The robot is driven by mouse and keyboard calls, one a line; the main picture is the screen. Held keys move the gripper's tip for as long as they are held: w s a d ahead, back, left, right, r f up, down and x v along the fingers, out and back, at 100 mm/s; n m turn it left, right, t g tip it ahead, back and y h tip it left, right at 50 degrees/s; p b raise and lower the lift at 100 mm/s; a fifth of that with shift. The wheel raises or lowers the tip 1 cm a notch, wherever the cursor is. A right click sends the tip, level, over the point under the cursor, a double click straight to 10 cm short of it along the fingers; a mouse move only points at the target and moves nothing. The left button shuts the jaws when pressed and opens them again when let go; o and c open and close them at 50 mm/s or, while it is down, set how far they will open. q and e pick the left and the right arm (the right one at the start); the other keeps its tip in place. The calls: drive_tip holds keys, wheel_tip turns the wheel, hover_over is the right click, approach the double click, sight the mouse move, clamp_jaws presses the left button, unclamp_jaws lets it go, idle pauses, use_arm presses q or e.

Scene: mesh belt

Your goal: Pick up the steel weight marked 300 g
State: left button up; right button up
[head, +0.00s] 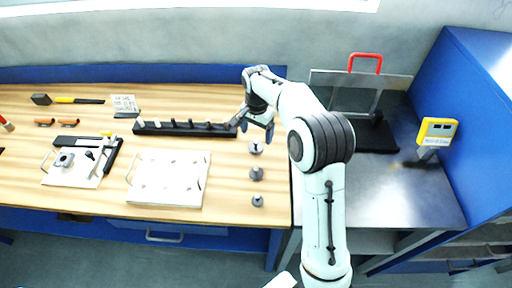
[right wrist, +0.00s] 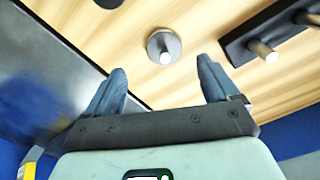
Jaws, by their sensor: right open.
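Three small grey steel weights stand in a column near the right end of the wooden table in the head view: a far one (head: 256,147), a middle one (head: 256,173) and a near one (head: 257,200). Their markings are too small to read, so I cannot tell which is 300 g. My right gripper (head: 257,128) is open and empty, close to the far weight. In the right wrist view, one weight (right wrist: 163,47) with a round base and bright knob shows just beyond and between the open fingertips (right wrist: 162,66). My left gripper is out of view.
A black rack (head: 185,128) with several pegs lies left of the gripper; it also shows in the right wrist view (right wrist: 262,35). A white plate (head: 168,178) with holes lies nearer.

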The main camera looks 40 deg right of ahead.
sight(256, 141)
drive_tip(key=f, duration=0.7)
drive_tip(key=shift+w+d+f, duration=0.1)
drive_tip(key=shift+w+d, duration=0.05)
drive_tip(key=shift+w, duration=0.25)
drive_tip(key=c, duration=1.4)
